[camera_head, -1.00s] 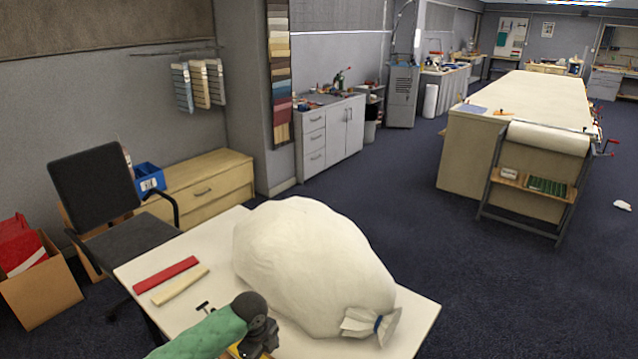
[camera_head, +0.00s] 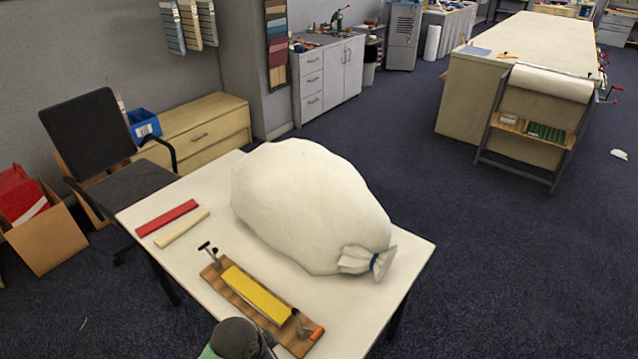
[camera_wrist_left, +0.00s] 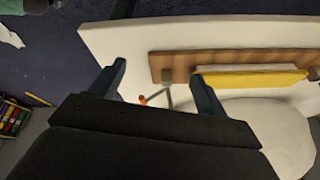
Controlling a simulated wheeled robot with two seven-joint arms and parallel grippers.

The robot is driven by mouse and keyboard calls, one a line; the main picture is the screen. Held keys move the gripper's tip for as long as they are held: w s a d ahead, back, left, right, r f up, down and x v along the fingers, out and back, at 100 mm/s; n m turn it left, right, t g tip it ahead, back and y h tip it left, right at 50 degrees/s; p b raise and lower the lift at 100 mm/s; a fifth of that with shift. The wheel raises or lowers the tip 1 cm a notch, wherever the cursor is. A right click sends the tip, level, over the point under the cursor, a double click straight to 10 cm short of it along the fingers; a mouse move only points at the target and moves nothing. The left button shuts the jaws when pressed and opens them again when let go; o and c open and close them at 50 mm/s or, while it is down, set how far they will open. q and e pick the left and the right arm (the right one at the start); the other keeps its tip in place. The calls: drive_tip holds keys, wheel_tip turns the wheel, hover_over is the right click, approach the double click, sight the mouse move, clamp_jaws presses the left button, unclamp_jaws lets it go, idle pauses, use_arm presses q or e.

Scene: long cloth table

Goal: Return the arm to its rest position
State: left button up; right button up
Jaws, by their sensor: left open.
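My left arm shows only as a green sleeve and dark wrist joint at the bottom edge of the head view; its gripper is out of that frame. In the left wrist view my left gripper (camera_wrist_left: 158,70) has its two dark fingers spread, with nothing held between them. A wooden board (camera_head: 290,335) with a yellow bar (camera_head: 256,295) and metal clamps lies on the white table (camera_head: 190,250). The board (camera_wrist_left: 165,62) also shows beyond the fingers in the left wrist view. My right gripper is not in view.
A large white tied sack (camera_head: 310,205) fills much of the table. A red strip (camera_head: 167,218) and a cream strip (camera_head: 182,228) lie at its left. An office chair (camera_head: 95,140) stands beside the table. Open carpet lies to the right.

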use_arm(q)
drive_tip(key=s+a+r+n+y, duration=0.1)
drive_tip(key=s+a+n+y, duration=0.1)
drive_tip(key=s+a+n, duration=0.9)
wheel_tip(320, 180, down, 25)
drive_tip(key=w+d+m+b, duration=0.1)
drive_tip(key=d+m, duration=0.1)
drive_tip(key=d, duration=0.1)
drive_tip(key=s+f, duration=0.4)
drive_tip(key=f, duration=0.8)
drive_tip(key=s+f+g+b, duration=0.1)
drive_tip(key=s+f, duration=0.3)
drive_tip(key=f, duration=0.9)
drive_tip(key=shift+s+f+b, duration=0.25)
drive_tip(key=shift+f+b, duration=0.05)
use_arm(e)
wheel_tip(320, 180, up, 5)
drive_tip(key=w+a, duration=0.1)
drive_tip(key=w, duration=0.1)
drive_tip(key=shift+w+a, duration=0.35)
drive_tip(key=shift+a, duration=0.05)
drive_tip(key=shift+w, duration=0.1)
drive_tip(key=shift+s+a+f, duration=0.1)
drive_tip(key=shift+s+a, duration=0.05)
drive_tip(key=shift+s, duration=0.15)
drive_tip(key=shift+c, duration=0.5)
